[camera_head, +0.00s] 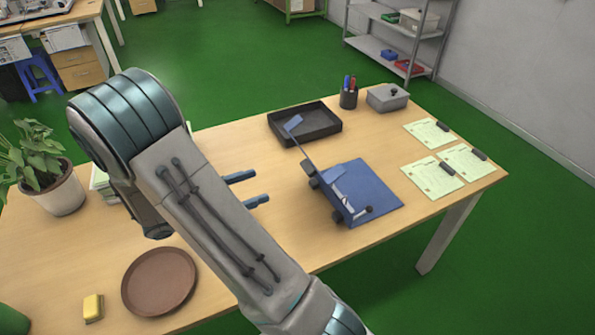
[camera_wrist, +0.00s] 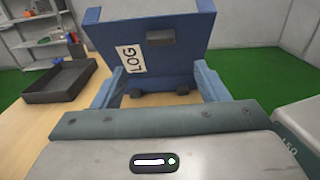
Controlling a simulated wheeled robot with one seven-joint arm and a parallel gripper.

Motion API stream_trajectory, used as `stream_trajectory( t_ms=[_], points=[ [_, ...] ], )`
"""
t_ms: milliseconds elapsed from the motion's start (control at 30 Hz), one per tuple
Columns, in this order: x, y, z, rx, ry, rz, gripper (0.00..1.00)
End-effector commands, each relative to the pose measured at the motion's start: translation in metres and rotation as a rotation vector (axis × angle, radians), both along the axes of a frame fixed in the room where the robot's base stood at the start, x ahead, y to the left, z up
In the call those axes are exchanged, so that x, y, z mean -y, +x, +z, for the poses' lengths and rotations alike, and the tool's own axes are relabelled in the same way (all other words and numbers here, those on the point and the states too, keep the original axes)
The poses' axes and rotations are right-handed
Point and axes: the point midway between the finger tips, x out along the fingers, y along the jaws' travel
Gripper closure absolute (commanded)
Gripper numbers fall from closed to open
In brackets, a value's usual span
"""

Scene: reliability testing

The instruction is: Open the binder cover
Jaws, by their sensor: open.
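The blue binder (camera_head: 368,190) is on the table, right of my gripper in the head view. A flat blue panel extends to its right, and a thin raised part with a blue tab (camera_head: 293,123) stands up at its far left. In the wrist view, a blue binder panel (camera_wrist: 107,30) with a white LOG label (camera_wrist: 134,61) and a dark grip (camera_wrist: 160,37) faces me. Dark knobs show below it. My gripper (camera_head: 254,187) is open and points right at the binder. In the wrist view its two fingers (camera_wrist: 157,88) are apart, with nothing visibly clamped; contact is unclear.
A black tray (camera_head: 305,124) lies behind the binder, with a pen cup (camera_head: 348,96) and grey box (camera_head: 387,98) beyond. Several clipboards (camera_head: 433,176) lie right. A brown plate (camera_head: 158,282), yellow block (camera_head: 93,308) and potted plant (camera_head: 58,200) are left. Bare table lies before the binder.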

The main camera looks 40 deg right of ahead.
Motion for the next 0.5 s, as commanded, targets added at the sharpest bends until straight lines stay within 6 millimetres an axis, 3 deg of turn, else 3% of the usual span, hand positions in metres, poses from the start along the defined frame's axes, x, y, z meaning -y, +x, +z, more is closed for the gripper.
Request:
stream_trajectory(
  t_ms=[300, 500],
  points=[
    [0.066, -0.018, 0.001, 0.000, 0.002, -0.007, 0.33],
    [0.100, -0.025, 0.001, 0.001, 0.003, -0.005, 0.33]
  ],
)
